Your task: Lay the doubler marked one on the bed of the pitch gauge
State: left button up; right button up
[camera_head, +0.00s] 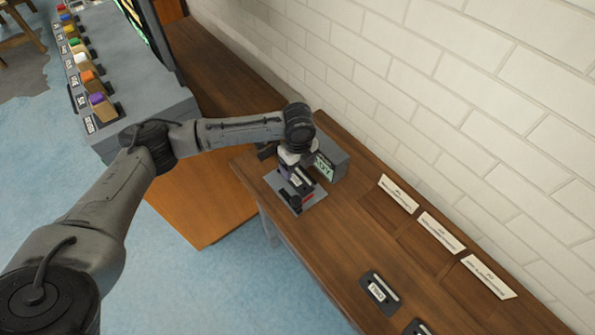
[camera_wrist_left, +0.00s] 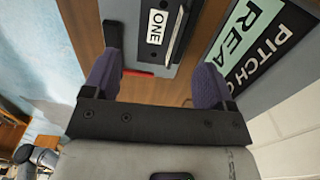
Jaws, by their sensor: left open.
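The pitch gauge has a grey bed (camera_head: 316,198) and a grey box with a lit sign (camera_head: 325,167) behind it, on the wooden bench. Its sign (camera_wrist_left: 258,35) shows partly in the left wrist view. The doubler marked one (camera_wrist_left: 157,26), a dark plate with a white label and a raised rib, lies over the bed. I cannot tell whether it sits flat. My left gripper (camera_wrist_left: 157,80) is open, its two purple fingers on either side near the doubler's end, apart from it. In the head view the wrist partly covers the gauge. My right gripper is not in view.
Another labelled doubler (camera_head: 379,291) lies nearer on the bench, with a further one (camera_head: 418,328) cut off at the bottom edge. Several white cards (camera_head: 440,232) stand along the wall side. A grey rack with coloured blocks (camera_head: 103,105) is at upper left. The bench between is clear.

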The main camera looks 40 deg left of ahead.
pick_arm(q)
notch_tip(320, 180, up, 7)
jog(key=p, duration=0.1)
jog(key=shift+r+p, duration=0.2)
jog(key=shift+p, duration=0.1)
